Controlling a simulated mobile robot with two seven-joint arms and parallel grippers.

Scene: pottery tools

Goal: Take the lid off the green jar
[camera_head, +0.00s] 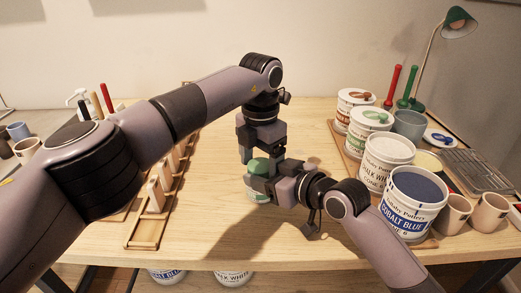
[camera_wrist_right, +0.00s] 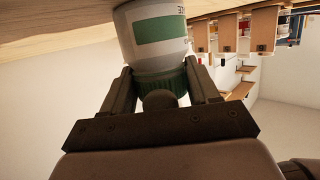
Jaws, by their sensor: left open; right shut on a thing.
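The green jar (camera_wrist_right: 153,32) is whitish with a green label. Its ribbed green lid (camera_wrist_right: 153,84) meets the body in the right wrist view, where the picture is upside down. In the head view the lid (camera_head: 258,166) and a little of the jar body (camera_head: 254,195) show, partly hidden by my grippers. My right gripper (camera_wrist_right: 160,78) is shut on the lid, with one finger on each side; it comes in from the right in the head view (camera_head: 264,184). My left gripper (camera_head: 250,157) is open, pointing down just above and behind the jar; its fingertips are partly hidden.
Pots labelled chalk white (camera_head: 382,165) and cobalt blue (camera_head: 410,205) stand on the right with other pots, cups (camera_head: 489,212) and a lamp (camera_head: 457,24). A wooden rack (camera_head: 143,232) lies left of the jar. The table (camera_head: 225,215) between is clear.

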